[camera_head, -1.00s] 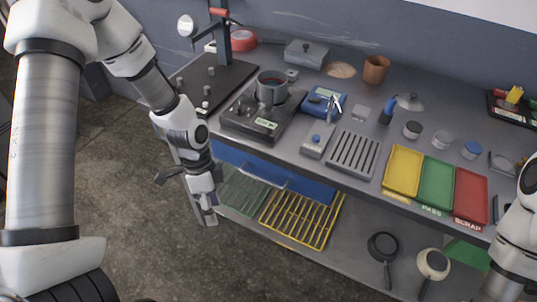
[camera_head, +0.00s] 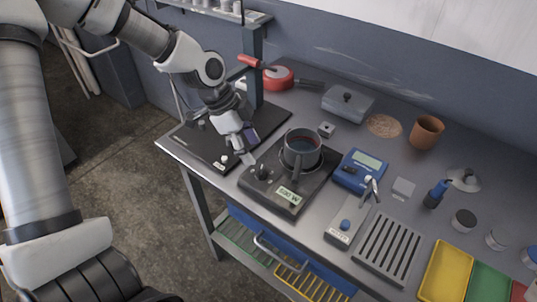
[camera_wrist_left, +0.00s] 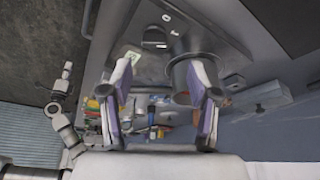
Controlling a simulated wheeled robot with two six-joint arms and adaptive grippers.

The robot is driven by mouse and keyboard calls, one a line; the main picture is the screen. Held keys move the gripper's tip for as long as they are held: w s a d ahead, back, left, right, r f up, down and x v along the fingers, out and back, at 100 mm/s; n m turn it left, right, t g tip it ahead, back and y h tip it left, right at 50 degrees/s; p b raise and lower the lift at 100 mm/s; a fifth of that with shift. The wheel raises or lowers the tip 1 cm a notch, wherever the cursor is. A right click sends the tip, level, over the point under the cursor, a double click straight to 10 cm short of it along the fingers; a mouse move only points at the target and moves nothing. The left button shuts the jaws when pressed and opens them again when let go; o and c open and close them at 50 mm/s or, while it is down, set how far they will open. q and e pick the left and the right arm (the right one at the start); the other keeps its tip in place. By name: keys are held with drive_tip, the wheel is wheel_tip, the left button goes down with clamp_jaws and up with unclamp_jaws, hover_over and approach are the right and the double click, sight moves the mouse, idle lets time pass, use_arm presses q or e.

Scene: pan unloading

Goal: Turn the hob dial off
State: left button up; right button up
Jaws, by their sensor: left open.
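The hob (camera_head: 275,203) is a dark plate on the bench with a lit display reading about 500 W. Its dial (camera_head: 262,172) is a small dark knob at the hob's left corner. In the left wrist view the dial (camera_wrist_left: 155,40) lies beyond the fingertips, with white marks beside it. A dark pot (camera_head: 301,150) stands on the hob; in the left wrist view it is partly behind one finger. My left gripper (camera_head: 249,147) is open and empty, above and just behind the dial, apart from it. An arm at the left of the left wrist view appears to be my right one; its gripper (camera_wrist_left: 66,72) is too small to read.
A black board (camera_head: 240,135) with a post and small knobs lies left of the hob. A blue meter (camera_head: 359,170) and a small grey device (camera_head: 345,225) stand to its right. A red pan (camera_head: 278,77) and a grey lidded box (camera_head: 347,103) stand at the back.

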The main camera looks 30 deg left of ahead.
sight(261, 168)
use_arm(q)
drive_tip(key=f, duration=0.1)
drive_tip(key=s+d+f, duration=0.1)
drive_tip(key=shift+d+f, duration=0.25)
drive_tip(key=shift+f, duration=0.1)
drive_tip(key=f, duration=0.1)
drive_tip(key=w+f, duration=0.1)
drive_tip(key=d+f+b, duration=0.1)
drive_tip(key=shift+w+f, duration=0.3)
drive_tip(key=shift+w, duration=0.05)
drive_tip(key=shift+s+r, duration=0.25)
drive_tip(key=shift+s, duration=0.05)
drive_tip(key=shift+c, duration=0.7)
drive_tip(key=shift+f, duration=0.1)
clamp_jaws()
